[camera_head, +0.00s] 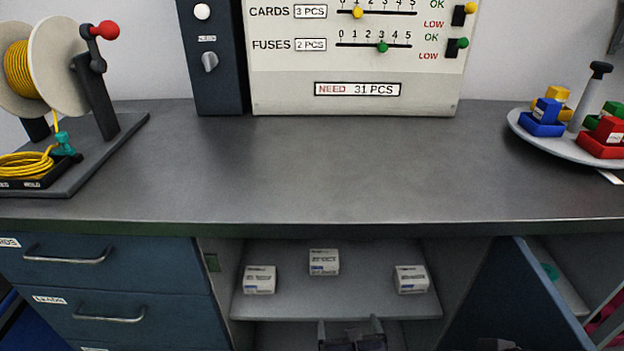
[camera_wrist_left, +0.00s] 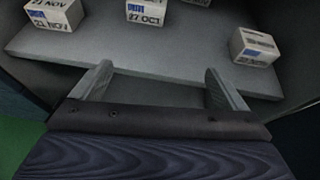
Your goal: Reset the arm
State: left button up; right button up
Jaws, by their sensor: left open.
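My left gripper (camera_head: 350,335) is at the bottom edge of the head view, in front of the open cabinet under the counter. In the left wrist view its two fingers (camera_wrist_left: 158,80) are spread wide with nothing between them. They point toward the shelf (camera_wrist_left: 120,55), which carries small white boxes beyond the fingertips. No box touches the fingers. My right gripper cannot be made out in either view.
Three white boxes, left (camera_head: 259,280), middle (camera_head: 323,262) and right (camera_head: 411,280), stand on the shelf (camera_head: 340,303). An open cabinet door (camera_head: 515,300) is at right, drawers (camera_head: 110,270) at left. The counter's middle (camera_head: 320,160) is clear, between a cable reel (camera_head: 55,60) and a round tray (camera_head: 545,147).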

pick_arm(q)
jog(key=w+a+r+n+g+y, duration=0.1)
jog(key=a+r+n+g+y, duration=0.35)
jog(key=a+n, duration=0.65)
jog(key=s+a+r+n+g+h, duration=0.25)
jog(key=s+a+n, duration=0.25)
jog(key=a+n, duration=0.35)
jog(key=s+a+r+n+g+h, duration=0.25)
jog(key=s+a+n+g, duration=0.2)
jog(key=a+n, duration=0.4)
jog(key=s+r+n+t+h, duration=0.4)
jog(key=s+r+n, duration=0.3)
jog(key=n, duration=0.2)
notch_tip(320, 180, up, 23)
jog(key=p, duration=2.4)
jog(key=shift+a+r+m, duration=0.2)
jog(key=shift+a+m, duration=0.05)
jog(key=shift+m, duration=0.05)
